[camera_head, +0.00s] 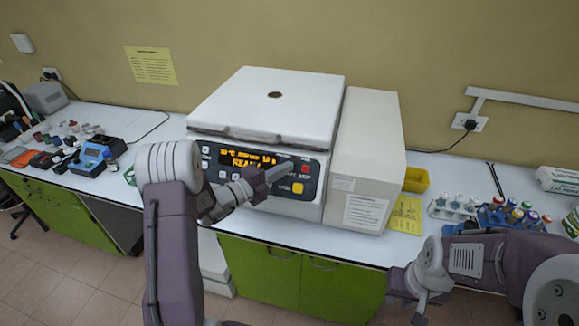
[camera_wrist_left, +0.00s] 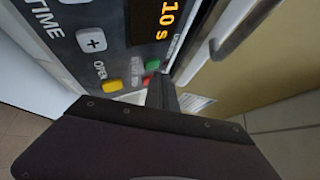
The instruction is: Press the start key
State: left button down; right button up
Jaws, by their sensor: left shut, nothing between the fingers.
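The white centrifuge (camera_head: 265,100) stands on the bench with its lid down. Its dark front panel (camera_head: 225,175) has a lit orange display (camera_head: 240,158) with text like "READY". A red key (camera_head: 305,168) and a yellow key (camera_head: 297,188) show at the panel's right. In the left wrist view there are a green key (camera_wrist_left: 152,63), a red key (camera_wrist_left: 146,79) and a yellow OPEN key (camera_wrist_left: 112,86). My left gripper (camera_head: 288,167) is shut and empty, its tips close before the green and red keys; contact cannot be told. My right gripper (camera_head: 425,298) is low at the right.
A beige side housing (camera_head: 367,150) adjoins the centrifuge. To the right are a yellow bin (camera_head: 416,179), a yellow sheet (camera_head: 406,213) and racks of capped vials (camera_head: 510,215). A blue device (camera_head: 92,158) and small items lie at the left.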

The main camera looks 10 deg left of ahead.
pick_arm(q)
jog(key=shift+w+f, duration=0.3)
jog(key=shift+w, duration=0.1)
dwell(0.9)
jog(key=shift+s+r+p, duration=0.35)
jog(key=shift+s+p, duration=0.05)
jog(key=shift+s, duration=0.25)
jog(key=s+r+p, duration=0.1)
jog(key=s, duration=0.1)
jog(key=s+r+p, duration=0.2)
jog(key=shift+s+a, duration=0.1)
jog(key=shift+f, duration=0.1)
dwell(0.8)
